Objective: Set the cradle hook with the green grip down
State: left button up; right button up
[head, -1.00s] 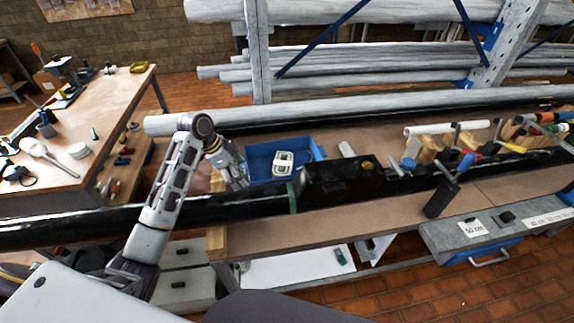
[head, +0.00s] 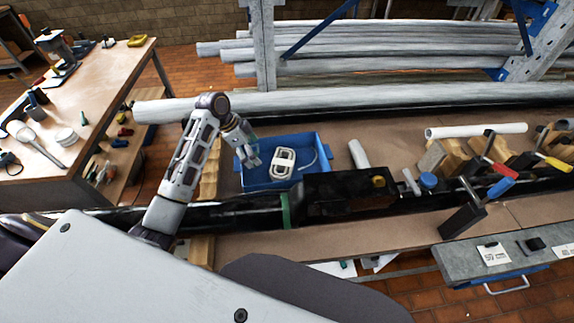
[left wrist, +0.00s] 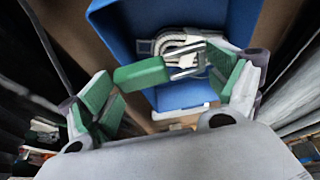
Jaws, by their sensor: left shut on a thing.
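My left gripper (head: 254,158) is over the left part of the blue bin (head: 308,141) in the head view. In the head view the hook is too small to make out. My right gripper is in neither view.
A white coiled item (head: 283,163) lies in the bin. A black beam (head: 245,212) with a black box (head: 343,190) runs in front of it. A pale pipe (head: 360,100) lies behind. Clamps and wooden blocks (head: 440,155) stand to the right.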

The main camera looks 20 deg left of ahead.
pick_arm(q)
jog(key=shift+w, duration=0.3)
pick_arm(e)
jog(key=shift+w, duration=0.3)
pick_arm(q)
jog(key=shift+s, duration=0.1)
notch_tip(320, 180, down, 6)
jog(key=p, duration=0.1)
jog(key=shift+f, duration=0.15)
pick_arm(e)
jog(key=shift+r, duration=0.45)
pick_arm(q)
jog(key=shift+f+p, duration=0.3)
jog(key=shift+f, duration=1.55)
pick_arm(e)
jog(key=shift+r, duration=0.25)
pick_arm(q)
jog(key=shift+f, duration=0.65)
